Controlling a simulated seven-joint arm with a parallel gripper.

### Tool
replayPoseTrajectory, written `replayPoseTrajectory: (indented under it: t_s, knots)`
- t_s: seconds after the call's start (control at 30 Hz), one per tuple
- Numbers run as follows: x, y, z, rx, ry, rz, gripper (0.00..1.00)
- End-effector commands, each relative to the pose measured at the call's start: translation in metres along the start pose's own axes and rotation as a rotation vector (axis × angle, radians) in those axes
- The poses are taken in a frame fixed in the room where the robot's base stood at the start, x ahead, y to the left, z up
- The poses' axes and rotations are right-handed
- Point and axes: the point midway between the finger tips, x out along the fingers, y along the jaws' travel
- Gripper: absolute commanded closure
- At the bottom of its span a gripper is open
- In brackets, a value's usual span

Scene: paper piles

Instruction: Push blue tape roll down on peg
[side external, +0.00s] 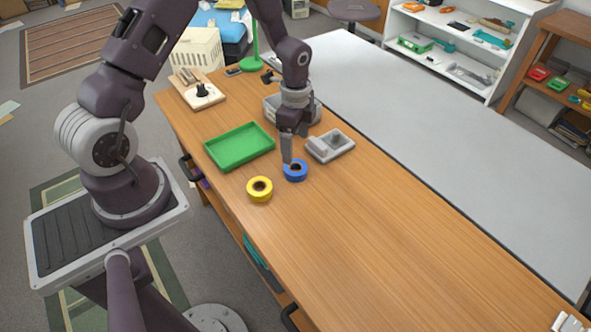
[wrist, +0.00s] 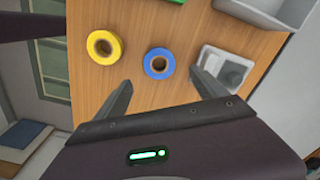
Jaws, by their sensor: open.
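The blue tape roll (side external: 295,171) lies flat on the wooden table. In the wrist view the blue tape roll (wrist: 159,63) sits just ahead of the gap between my fingers. My gripper (side external: 287,158) points down close above it. My gripper (wrist: 161,80) is open and empty, with its fingers apart on either side of the roll's line. A grey tray (side external: 318,156) with a short upright grey stub (side external: 335,139) stands behind and right of the roll. In the wrist view the tray (wrist: 212,53) is partly behind the right finger. I cannot tell whether this stub is the peg.
A yellow tape roll (side external: 260,189) lies left of the blue one. A green tray (side external: 240,147) is farther left, and a grey bin (side external: 270,107) is behind my gripper. A wooden board (side external: 180,97) with a black knob is at the far end.

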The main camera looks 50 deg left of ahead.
Motion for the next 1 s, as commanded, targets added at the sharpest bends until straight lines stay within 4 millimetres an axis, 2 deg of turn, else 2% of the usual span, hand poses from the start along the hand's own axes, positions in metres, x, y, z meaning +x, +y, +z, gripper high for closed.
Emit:
replayPoseTrajectory:
  t_s: [0.03, 0.27, 0.47, 0.57, 0.73, 0.77, 1.0]
  knots:
    - [0.011, 0.001, 0.001, 0.016, 0.002, 0.011, 0.18]
    - [0.043, 0.002, 0.001, 0.032, 0.002, 0.019, 0.18]
    - [0.079, 0.001, 0.001, 0.029, 0.002, 0.018, 0.18]
    - [0.086, 0.001, 0.001, 0.029, 0.002, 0.018, 0.18]
    - [0.086, 0.001, 0.001, 0.028, 0.002, 0.017, 0.18]
    - [0.086, 0.001, 0.001, 0.028, 0.002, 0.017, 0.22]
    - [0.086, 0.001, 0.001, 0.028, 0.002, 0.017, 0.69]
